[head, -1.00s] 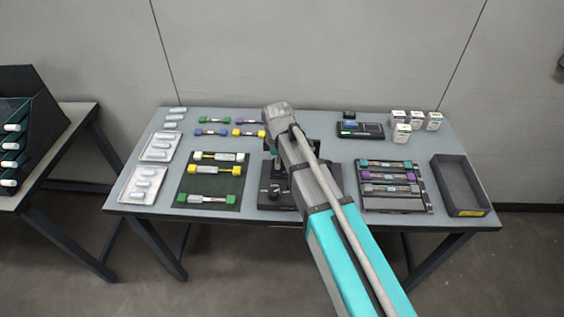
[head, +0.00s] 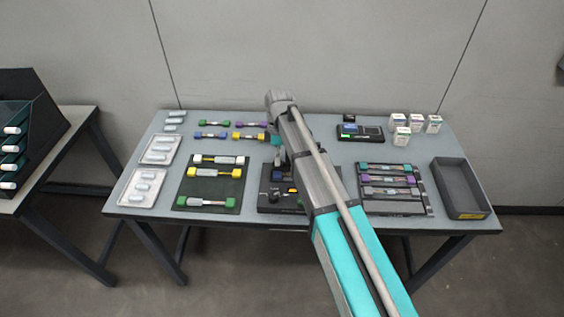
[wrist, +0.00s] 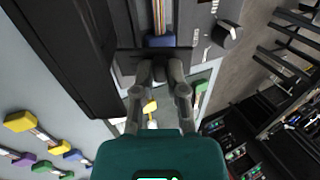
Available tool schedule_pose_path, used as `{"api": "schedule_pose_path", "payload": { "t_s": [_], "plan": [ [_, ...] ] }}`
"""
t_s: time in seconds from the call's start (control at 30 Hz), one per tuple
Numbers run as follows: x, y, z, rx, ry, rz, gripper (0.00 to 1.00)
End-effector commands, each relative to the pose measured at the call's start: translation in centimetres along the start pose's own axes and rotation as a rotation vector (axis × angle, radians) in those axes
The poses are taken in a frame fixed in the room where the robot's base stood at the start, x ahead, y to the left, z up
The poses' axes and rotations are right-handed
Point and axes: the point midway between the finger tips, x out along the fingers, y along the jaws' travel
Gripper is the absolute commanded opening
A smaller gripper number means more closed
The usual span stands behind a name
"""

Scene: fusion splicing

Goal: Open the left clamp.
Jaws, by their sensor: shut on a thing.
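The splicer (head: 283,201) is a dark unit at the front middle of the bench, partly hidden by my arm. In the wrist view its body (wrist: 203,28) shows at the top, with a round knob (wrist: 228,35). My gripper (wrist: 160,72) has its fingers closed together on a dark part at the splicer's near side, which I take to be the left clamp; the fingertips hide most of it. A blue block (wrist: 160,41) sits just beyond the fingertips.
A dark mat (head: 182,200) with yellow-, white- and green-ended holders lies left of the splicer. A rack (head: 420,208) of holders and an open dark bin (head: 463,188) stand to the right. A large dark panel (wrist: 65,50) rises close beside the fingers in the wrist view.

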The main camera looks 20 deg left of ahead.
Motion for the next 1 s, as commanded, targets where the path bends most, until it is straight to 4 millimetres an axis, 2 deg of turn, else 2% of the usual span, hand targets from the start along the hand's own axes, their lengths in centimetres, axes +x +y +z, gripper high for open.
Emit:
{"api": "schedule_pose_path", "payload": {
  "t_s": [0.03, 0.33, 0.37, 0.53, 1.0],
  "plan": [
    [-0.13, 0.56, -0.02, 0.002, 0.001, -0.001, 0.0],
    [-0.15, 0.43, 0.02, 0.002, 0.001, -0.006, 0.0],
    [-0.15, 0.43, 0.02, 0.002, 0.001, -0.006, 0.19],
    [-0.13, 0.33, 0.03, 0.002, 0.001, -0.008, 0.5],
    [-0.41, 0.24, 0.04, 0.002, 0.001, -0.01, 0.51]
  ]
}}
